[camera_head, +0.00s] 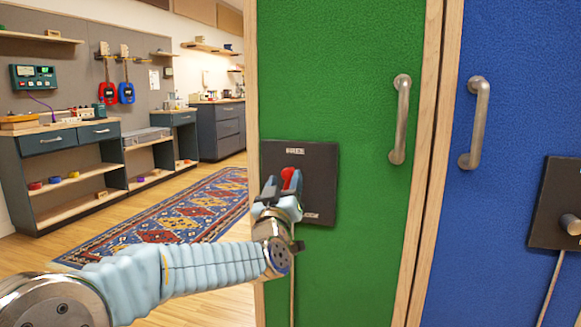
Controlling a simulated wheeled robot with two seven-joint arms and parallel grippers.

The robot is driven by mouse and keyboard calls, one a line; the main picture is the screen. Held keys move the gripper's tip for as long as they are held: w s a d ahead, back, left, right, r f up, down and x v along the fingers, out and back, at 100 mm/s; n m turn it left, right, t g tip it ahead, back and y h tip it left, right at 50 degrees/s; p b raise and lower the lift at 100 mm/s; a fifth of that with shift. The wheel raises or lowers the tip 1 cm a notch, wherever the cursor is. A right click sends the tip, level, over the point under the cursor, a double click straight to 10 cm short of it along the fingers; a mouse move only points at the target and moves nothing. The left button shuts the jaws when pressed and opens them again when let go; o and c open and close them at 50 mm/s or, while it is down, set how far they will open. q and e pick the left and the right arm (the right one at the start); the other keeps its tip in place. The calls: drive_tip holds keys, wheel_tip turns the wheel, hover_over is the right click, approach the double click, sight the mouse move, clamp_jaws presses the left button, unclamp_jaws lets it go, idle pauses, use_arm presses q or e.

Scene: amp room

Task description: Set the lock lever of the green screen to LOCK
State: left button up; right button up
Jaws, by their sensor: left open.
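The green screen (350,70) stands upright in front of me in a wooden frame, with a metal handle (400,120) at its upper right. A black lock plate (322,178) with small labels at its top and bottom is mounted on its left part. The red lock lever (289,177) shows at the plate's left side, partly hidden by my gripper. My left gripper (279,187) is open at the lever, its fingers close around or beside it; I cannot tell whether they touch it. My right gripper is not in view.
A blue screen (520,60) with its own handle (475,122) and a black plate (556,205) stands close on the right. A patterned rug (170,215) lies on the wooden floor at left. Workbenches (70,135) line the far wall.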

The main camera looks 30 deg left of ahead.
sight(288, 168)
use_arm(q)
drive_tip(key=x, duration=0.6)
drive_tip(key=shift+f+p, duration=0.1)
drive_tip(key=shift+p, duration=0.25)
clamp_jaws()
